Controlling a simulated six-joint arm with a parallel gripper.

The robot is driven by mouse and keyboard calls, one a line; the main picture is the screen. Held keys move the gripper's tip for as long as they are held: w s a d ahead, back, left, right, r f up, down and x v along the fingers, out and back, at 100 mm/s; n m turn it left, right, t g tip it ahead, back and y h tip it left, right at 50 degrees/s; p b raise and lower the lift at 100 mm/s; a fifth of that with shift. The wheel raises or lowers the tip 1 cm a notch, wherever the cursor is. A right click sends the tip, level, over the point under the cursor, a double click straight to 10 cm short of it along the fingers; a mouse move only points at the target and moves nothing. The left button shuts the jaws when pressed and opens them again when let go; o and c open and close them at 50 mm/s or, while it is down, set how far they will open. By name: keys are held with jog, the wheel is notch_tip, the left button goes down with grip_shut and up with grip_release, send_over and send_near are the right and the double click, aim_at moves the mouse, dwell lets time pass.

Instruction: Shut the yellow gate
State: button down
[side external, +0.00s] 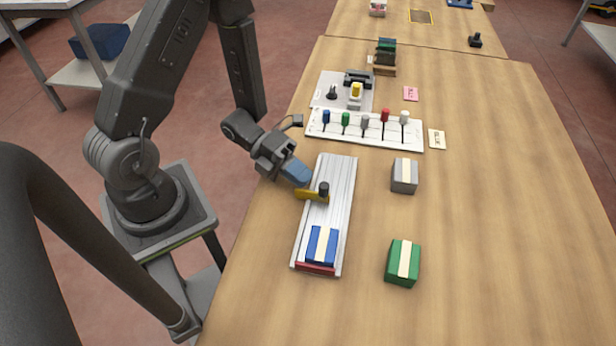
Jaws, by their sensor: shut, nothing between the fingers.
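The yellow gate (313,196) is a flat bar at the left side of a grey grooved track (339,185). It sticks out past the track's left edge and reaches about halfway across, leaving the right part of the track uncovered. A black knob (323,188) stands at its right end. My gripper (304,182), with bluish fingers, is shut and empty. It points down to the right, just behind the gate's left part; I cannot tell whether it touches the gate.
A blue block with a cream band (322,243) sits on the track's near end against a red stop (315,267). A grey block (405,176) and a green block (403,262) stand to the right. A white panel with several coloured levers (365,137) lies behind the track.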

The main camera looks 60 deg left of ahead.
jog(key=shift+w+d, duration=0.2)
jog(key=shift+d, duration=0.25)
jog(key=shift+w+d, duration=0.2)
jog(key=shift+d, duration=0.25)
jog(key=shift+w+d, duration=1.4)
jog(key=shift+w, duration=0.05)
